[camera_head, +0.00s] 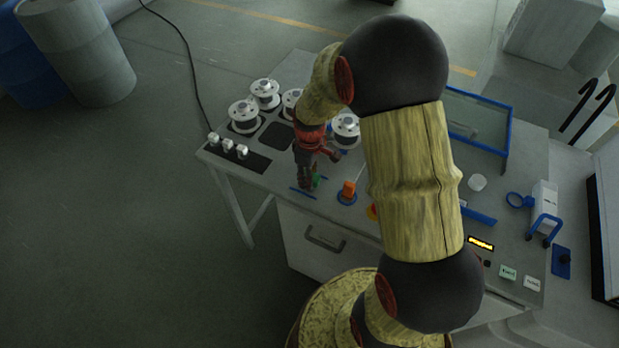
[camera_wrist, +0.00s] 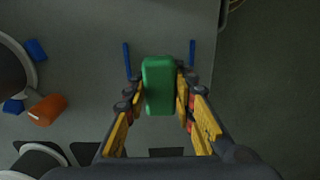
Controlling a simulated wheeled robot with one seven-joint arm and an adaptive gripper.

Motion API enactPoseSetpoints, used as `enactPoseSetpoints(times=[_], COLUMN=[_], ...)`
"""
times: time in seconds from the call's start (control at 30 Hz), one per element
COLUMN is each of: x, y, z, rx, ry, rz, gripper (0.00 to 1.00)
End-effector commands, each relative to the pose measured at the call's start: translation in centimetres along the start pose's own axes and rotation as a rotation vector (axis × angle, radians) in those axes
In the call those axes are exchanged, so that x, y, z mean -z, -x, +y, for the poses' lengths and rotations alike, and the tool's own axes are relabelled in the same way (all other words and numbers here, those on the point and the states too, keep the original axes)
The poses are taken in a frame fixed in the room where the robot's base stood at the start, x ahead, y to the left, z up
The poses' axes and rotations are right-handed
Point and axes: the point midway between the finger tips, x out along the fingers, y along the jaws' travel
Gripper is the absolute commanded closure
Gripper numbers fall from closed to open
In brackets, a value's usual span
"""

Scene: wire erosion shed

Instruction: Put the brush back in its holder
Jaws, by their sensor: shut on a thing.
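A green block (camera_wrist: 159,86), probably the brush seen from above, stands between my fingers in the wrist view; no bristles show. My gripper (camera_wrist: 160,92) is shut on its two sides. In the head view my gripper (camera_head: 306,183) points down at the table's front left part, and a bit of the green block (camera_head: 316,181) shows beside it. Two thin blue strips (camera_wrist: 127,61) (camera_wrist: 192,53) lie on the table either side of the block's far end. I cannot tell for certain which thing is the brush holder.
An orange piece on a blue base (camera_head: 348,190) stands just right of my gripper. Several wire spools (camera_head: 243,115) stand behind it. The table edge is close in front.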

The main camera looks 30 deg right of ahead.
Motion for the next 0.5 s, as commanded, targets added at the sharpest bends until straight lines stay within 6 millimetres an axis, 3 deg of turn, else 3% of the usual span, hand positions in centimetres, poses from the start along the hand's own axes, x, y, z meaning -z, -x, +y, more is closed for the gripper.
enactPoseSetpoints(times=[0.17, 0.2, 0.3, 0.5], x=[-0.01, -0.01, -0.02, -0.02], y=[-0.41, -0.33, -0.30, -0.29], z=[-0.02, -0.02, -0.02, -0.02], rx=[0.001, 0.000, 0.000, 0.000], ry=[0.000, 0.000, 0.000, 0.000], rz=[0.000, 0.000, 0.000, 0.000], gripper=[1.00, 0.72, 0.66, 0.66])
